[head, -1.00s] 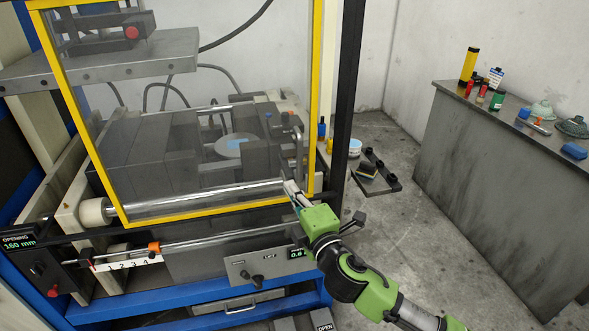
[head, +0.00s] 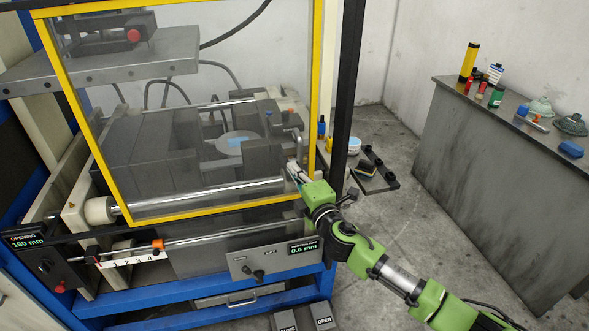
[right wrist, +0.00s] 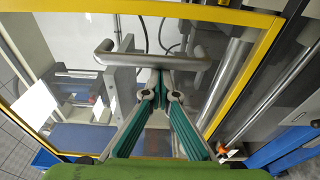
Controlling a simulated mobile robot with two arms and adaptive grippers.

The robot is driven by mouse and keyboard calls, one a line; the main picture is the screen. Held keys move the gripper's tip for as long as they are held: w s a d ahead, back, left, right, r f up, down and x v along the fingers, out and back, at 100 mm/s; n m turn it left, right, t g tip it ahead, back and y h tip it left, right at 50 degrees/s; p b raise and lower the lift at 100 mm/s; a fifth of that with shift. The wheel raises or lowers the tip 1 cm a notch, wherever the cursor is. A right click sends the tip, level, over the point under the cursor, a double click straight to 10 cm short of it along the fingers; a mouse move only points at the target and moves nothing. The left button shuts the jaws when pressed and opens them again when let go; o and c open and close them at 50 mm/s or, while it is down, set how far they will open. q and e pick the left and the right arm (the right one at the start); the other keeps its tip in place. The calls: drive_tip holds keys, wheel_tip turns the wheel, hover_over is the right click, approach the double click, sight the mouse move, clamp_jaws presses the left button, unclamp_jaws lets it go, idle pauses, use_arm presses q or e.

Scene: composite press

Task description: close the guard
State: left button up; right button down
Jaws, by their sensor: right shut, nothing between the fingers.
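The guard is a clear panel in a yellow frame (head: 319,80) on the front of the press, in the head view. Its frame also crosses the right wrist view (right wrist: 225,14). A grey bar handle (right wrist: 190,62) on the guard lies across the right wrist view; in the head view the handle (head: 298,146) shows near the guard's lower right. My right gripper (head: 291,168) is shut and empty, its tips just below the handle. In the right wrist view the closed fingertips (right wrist: 159,78) meet at the bar's lower edge; I cannot tell whether they touch it. My left gripper is not in view.
A black post (head: 346,85) stands right of the guard. A control panel (head: 275,260) and CLOSE and OPEN pedals (head: 302,320) are below.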

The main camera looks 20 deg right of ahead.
drive_tip(key=shift+a, duration=0.1)
drive_tip(key=d, duration=0.7)
drive_tip(key=shift+d+b, duration=0.2)
drive_tip(key=shift+b, duration=0.25)
drive_tip(key=shift+a, duration=0.2)
